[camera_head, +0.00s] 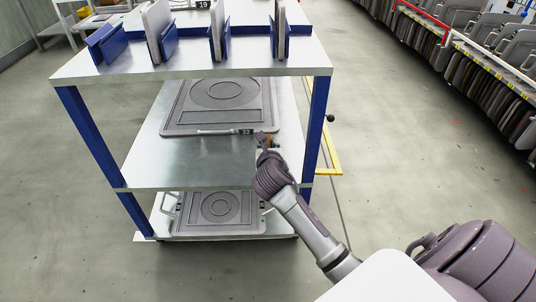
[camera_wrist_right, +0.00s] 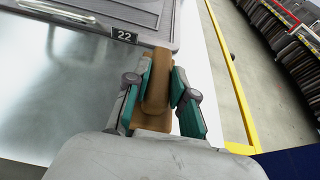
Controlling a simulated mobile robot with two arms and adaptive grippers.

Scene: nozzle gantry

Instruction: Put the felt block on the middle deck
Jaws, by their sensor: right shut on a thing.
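The felt block (camera_wrist_right: 157,85) is brown and sits between the teal-padded fingers of my right gripper (camera_wrist_right: 160,92) in the wrist view. The gripper is shut on it. In the head view my right gripper (camera_head: 266,145) reaches in over the right front part of the middle deck (camera_head: 190,163), a bare metal shelf of the blue-posted cart. The block is mostly hidden there by the gripper. Its far end is close to the corner of a grey tray; I cannot tell whether it touches the tray or the deck. My left gripper is not in view.
The grey tray (camera_head: 187,119) labelled 22 covers the back of the middle deck. The deck's front left is clear. The top deck (camera_head: 200,70) overhangs, and a blue post (camera_head: 318,125) stands right of my gripper. Another tray (camera_head: 205,222) lies on the lower deck.

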